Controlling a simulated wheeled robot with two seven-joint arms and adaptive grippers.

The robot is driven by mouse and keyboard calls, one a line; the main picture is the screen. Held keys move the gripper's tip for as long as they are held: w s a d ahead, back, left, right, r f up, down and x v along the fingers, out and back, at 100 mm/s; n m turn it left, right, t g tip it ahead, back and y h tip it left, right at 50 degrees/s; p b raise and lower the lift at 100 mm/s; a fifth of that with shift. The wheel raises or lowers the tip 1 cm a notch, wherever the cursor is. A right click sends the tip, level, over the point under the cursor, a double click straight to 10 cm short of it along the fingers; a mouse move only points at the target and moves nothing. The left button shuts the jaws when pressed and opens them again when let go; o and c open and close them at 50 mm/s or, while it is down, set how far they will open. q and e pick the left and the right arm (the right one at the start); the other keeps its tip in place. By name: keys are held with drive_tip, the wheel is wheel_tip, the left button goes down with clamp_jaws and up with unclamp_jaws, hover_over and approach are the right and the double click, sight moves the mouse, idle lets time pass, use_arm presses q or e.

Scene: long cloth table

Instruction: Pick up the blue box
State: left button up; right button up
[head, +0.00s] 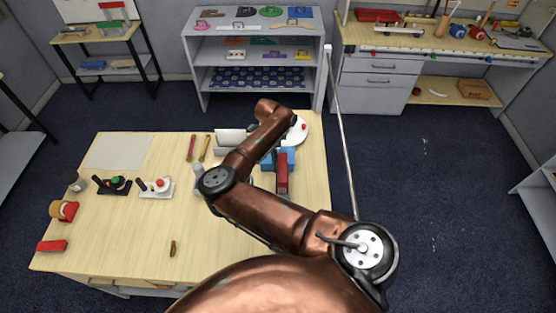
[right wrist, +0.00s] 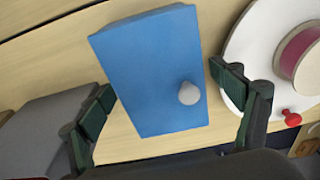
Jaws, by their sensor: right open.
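The blue box (right wrist: 150,65) lies in the middle of the right wrist view, with a small grey cone-shaped knob (right wrist: 189,93) on its face. My right gripper (right wrist: 162,82) is open, with one dark green-padded finger on each side of the box. The left finger overlaps the box's left edge in the picture; I cannot tell whether it touches. The right finger is apart from the box's right side. My left gripper is not in view.
A white disc (right wrist: 242,45) with a pink reel and red knob is close right of the box. A grey-white box (right wrist: 40,130) is close left. The table's front middle (head: 130,235) is mostly clear.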

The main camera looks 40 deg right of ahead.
drive_tip(key=shift+c, duration=0.4)
drive_tip(key=c, duration=1.4)
drive_tip(key=shift+o, duration=0.2)
drive_tip(key=shift+r, duration=0.15)
drive_tip(key=shift+r+b, duration=0.35)
drive_tip(key=shift+b, duration=0.2)
drive_tip(key=shift+s+d, duration=0.2)
drive_tip(key=s+d+b, duration=0.2)
drive_tip(key=shift+s+d, duration=0.1)
drive_tip(key=shift+d, duration=0.25)
wheel_tip(320, 180, up, 14)
drive_tip(key=b, duration=0.3)
